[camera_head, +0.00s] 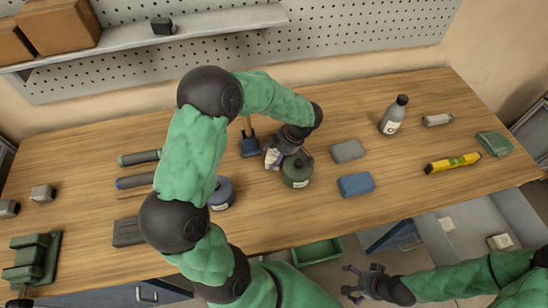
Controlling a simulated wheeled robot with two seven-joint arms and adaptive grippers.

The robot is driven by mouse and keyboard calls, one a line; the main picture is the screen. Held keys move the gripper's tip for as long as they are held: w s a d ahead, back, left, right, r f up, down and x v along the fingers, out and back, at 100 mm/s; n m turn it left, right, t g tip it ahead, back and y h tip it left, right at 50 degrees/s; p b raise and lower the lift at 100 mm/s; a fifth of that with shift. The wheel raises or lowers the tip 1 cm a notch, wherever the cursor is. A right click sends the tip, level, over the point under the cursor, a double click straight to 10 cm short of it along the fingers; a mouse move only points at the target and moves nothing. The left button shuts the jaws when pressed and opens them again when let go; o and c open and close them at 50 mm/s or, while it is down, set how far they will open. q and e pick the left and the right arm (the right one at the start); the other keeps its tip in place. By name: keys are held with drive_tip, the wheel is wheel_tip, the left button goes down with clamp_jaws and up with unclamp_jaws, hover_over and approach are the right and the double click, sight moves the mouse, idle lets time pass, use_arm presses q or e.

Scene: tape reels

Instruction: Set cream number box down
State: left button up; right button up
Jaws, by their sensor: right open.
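A small cream box (500,241) with a dark marking, too small to read, lies in the open grey drawer (470,262) at the lower right. My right gripper (350,284) is open and empty, in front of the bench and well left of that box. My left gripper (284,152) is over the middle of the bench, beside a dark green jar (297,174) and a pale container with purple markings (271,155). Its fingers are partly hidden, so I cannot tell whether it grips either one.
A blue block (356,184), a grey block (347,151), a grey bottle (393,115) and a yellow level (452,163) stand or lie on the bench's right half. A green bin (316,252) sits below the front edge. Bare wood shows at the front middle.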

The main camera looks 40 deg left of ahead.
use_arm(q)
drive_tip(key=shift+f, duration=0.1)
drive_tip(key=shift+c, duration=0.5)
drive_tip(key=shift+s, duration=0.1)
drive_tip(key=shift+r, duration=0.5)
wheel_tip(320, 180, up, 2)
drive_tip(key=shift+r+p, duration=0.1)
drive_tip(key=shift+p, duration=0.3)
drive_tip(key=s+d+r, duration=0.1)
drive_tip(key=r, duration=0.1)
drive_tip(key=s+d+r, duration=0.1)
drive_tip(key=r, duration=0.1)
drive_tip(key=s+d+r+p, duration=0.1)
drive_tip(key=shift+d+r, duration=0.3)
drive_tip(key=shift+r, duration=0.1)
drive_tip(key=shift+c, duration=0.6)
drive_tip(key=s+d+r+p, duration=0.1)
drive_tip(key=s+d+r, duration=0.3)
drive_tip(key=s+d, duration=0.2)
drive_tip(key=shift+d, duration=0.45)
